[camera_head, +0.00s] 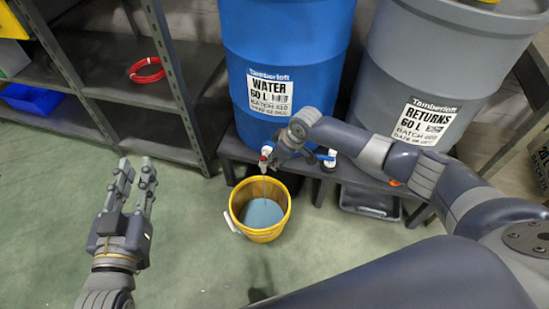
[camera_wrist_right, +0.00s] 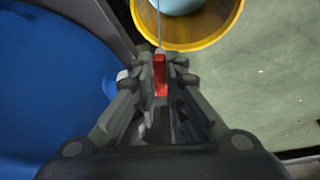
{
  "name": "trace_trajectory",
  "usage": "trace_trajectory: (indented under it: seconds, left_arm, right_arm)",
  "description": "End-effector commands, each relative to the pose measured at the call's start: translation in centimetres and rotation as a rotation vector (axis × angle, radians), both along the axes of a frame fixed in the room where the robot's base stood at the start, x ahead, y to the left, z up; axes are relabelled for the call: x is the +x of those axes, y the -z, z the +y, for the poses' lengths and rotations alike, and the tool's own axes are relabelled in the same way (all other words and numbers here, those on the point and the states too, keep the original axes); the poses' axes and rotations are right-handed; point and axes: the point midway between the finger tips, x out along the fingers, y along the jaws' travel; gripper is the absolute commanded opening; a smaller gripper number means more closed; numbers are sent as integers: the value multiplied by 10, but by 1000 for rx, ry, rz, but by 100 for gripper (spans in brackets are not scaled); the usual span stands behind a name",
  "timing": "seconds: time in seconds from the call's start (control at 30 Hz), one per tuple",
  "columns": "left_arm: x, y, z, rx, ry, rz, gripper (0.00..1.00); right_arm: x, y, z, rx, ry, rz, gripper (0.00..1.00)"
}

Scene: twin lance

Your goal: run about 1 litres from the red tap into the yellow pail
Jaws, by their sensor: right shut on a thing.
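The yellow pail (camera_head: 261,231) stands on the green floor below the blue water drum (camera_head: 285,55). Bluish water (camera_head: 263,213) lies in it, and a thin stream falls into it from the red tap (camera_head: 266,152) above. My right gripper (camera_head: 275,155) is at the tap; in the right wrist view its fingers (camera_wrist_right: 160,85) are closed around the red handle (camera_wrist_right: 160,73). The pail's rim (camera_wrist_right: 205,43) shows beyond the fingers there. My left gripper (camera_head: 133,190) is open and empty over the floor, left of the pail.
A grey returns drum (camera_head: 445,60) stands right of the blue one on a dark bench. Another tap (camera_head: 330,158) is right of the red one. A black tray (camera_head: 370,203) sits under the bench. Shelves at left hold a red hose coil (camera_head: 147,70).

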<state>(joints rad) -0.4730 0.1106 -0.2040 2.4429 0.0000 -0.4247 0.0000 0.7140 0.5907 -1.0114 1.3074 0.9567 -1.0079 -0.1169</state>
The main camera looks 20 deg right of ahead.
Motion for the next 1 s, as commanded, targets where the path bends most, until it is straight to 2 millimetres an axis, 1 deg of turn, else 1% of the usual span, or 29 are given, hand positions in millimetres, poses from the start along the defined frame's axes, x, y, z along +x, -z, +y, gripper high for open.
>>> trace_trajectory:
  seconds: [0.1, 0.33, 0.37, 0.4, 0.43, 0.47, 0.83, 0.93, 1.0]
  left_arm:
    - [0, 4, 1, 5, -1, 17, 25]
    - [0, 4, 1, 5, -1, 16, 25]
    - [0, 4, 1, 5, -1, 16, 25]
    - [0, 4, 1, 4, -1, 17, 25]
    - [0, 4, 1, 4, -1, 17, 25]
    - [0, 4, 1, 4, -1, 17, 25]
    - [0, 3, 1, 4, -1, 13, 25]
    - [0, 3, 1, 4, -1, 13, 25]
    - [0, 3, 1, 4, -1, 14, 25]
  right_arm:
    - [0, 1, 0, 0, -7, 2, 0]
    - [0, 1, 0, 1, -7, 1, 0]
    - [0, 1, 0, 1, -7, 1, 14]
    - [0, 1, 0, 1, -7, 1, 23]
    - [0, 1, 0, 1, -7, 1, 30]
    - [0, 1, 0, 1, -7, 1, 32]
    - [0, -2, -1, 0, -6, -1, 32]
    - [-2, -8, -3, 1, -5, -2, 32]
    - [-5, -17, -5, 1, -7, -2, 32]
